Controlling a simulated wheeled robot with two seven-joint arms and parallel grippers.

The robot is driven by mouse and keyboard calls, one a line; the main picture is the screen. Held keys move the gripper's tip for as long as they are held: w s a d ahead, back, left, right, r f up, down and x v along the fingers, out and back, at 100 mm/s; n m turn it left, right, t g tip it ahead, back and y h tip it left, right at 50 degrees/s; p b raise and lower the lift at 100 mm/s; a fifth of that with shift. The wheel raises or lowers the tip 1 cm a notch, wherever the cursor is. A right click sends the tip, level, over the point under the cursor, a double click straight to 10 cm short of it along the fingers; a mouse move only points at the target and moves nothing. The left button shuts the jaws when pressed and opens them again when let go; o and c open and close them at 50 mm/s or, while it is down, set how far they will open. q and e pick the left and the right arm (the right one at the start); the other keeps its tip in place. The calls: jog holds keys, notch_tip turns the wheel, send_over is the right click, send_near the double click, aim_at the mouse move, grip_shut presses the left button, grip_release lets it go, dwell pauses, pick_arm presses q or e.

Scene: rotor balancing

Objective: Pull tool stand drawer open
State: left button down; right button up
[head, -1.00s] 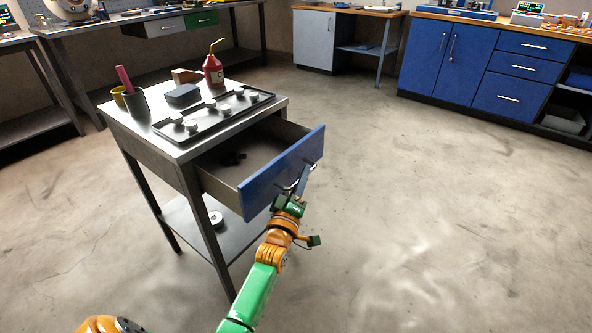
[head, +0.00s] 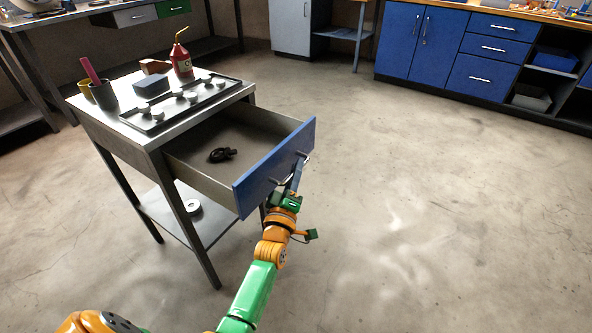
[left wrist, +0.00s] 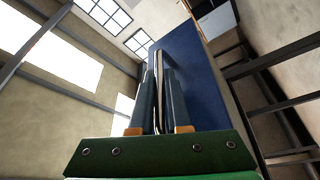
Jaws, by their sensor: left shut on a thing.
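The tool stand (head: 137,138) is a grey metal table with a shelf below. Its drawer (head: 274,166) has a blue front and stands pulled well out toward the right; a small dark coiled object (head: 222,155) lies inside. My left gripper (head: 296,178) is at the drawer front, its fingers shut on the drawer handle (head: 305,160). In the left wrist view the two fingers (left wrist: 159,100) close around the metal handle bar beside the blue front (left wrist: 195,85). My right gripper is not in view.
On the stand top are a black tray (head: 190,105) with several pale round parts, a red bottle (head: 182,60), a dark box (head: 151,86) and a cup (head: 104,95). A white ring (head: 190,207) lies on the lower shelf. The floor right of the drawer is clear.

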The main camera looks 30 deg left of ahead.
pick_arm(q)
jog(key=c, duration=0.9)
grip_release()
jog(key=shift+a, duration=0.1)
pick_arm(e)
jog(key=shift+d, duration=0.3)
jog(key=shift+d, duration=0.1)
pick_arm(q)
jog(key=p+v, duration=0.1)
jog(key=v, duration=0.6)
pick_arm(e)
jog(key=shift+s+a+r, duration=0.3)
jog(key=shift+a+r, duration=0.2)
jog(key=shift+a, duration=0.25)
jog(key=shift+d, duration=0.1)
